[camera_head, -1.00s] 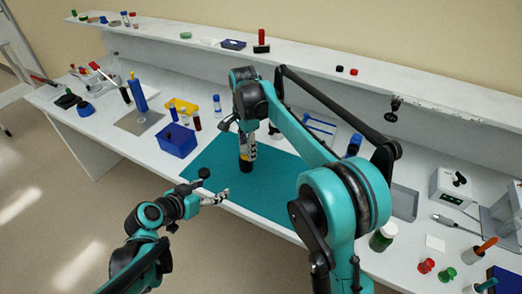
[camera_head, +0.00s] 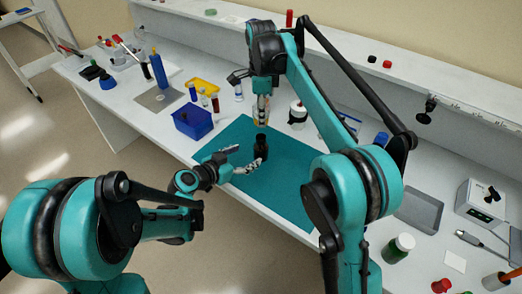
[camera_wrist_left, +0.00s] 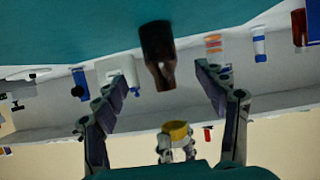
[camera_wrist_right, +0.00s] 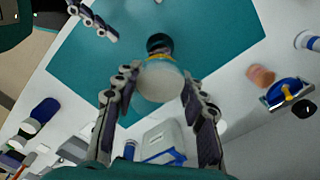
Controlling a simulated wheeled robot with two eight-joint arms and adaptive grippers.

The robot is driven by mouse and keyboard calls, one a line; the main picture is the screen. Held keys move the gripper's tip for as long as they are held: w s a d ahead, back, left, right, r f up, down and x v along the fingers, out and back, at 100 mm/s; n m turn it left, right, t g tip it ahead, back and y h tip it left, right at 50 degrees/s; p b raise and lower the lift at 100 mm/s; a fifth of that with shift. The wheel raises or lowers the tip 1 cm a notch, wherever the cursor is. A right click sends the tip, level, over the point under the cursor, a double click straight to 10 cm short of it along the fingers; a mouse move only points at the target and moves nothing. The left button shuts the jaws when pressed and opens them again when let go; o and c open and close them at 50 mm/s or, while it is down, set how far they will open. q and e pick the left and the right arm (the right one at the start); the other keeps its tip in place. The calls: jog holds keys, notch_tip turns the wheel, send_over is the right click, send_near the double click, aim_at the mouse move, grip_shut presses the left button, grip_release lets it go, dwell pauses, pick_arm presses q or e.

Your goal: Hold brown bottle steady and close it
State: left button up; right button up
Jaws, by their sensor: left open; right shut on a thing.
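The brown bottle (camera_head: 261,148) stands upright on the teal mat (camera_head: 290,180). It also shows in the left wrist view (camera_wrist_left: 157,48), between the fingers. My left gripper (camera_head: 246,160) is open, with its fingers reaching to either side of the bottle; contact is not visible. My right gripper (camera_head: 262,112) is above the bottle, pointing down, shut on a pale round cap (camera_wrist_right: 160,82) with a yellow edge. The cap also shows in the left wrist view (camera_wrist_left: 175,130), apart from the bottle's neck. In the right wrist view the cap partly hides the bottle (camera_wrist_right: 158,43).
A shelf runs along the back. The mat is otherwise clear.

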aim_at(256, 150)
pick_arm(q)
jog(key=x, duration=0.9)
grip_shut()
pick_arm(e)
jog(key=shift+f, duration=2.5)
jog(key=shift+f, duration=0.9)
jog(key=shift+f, duration=0.55)
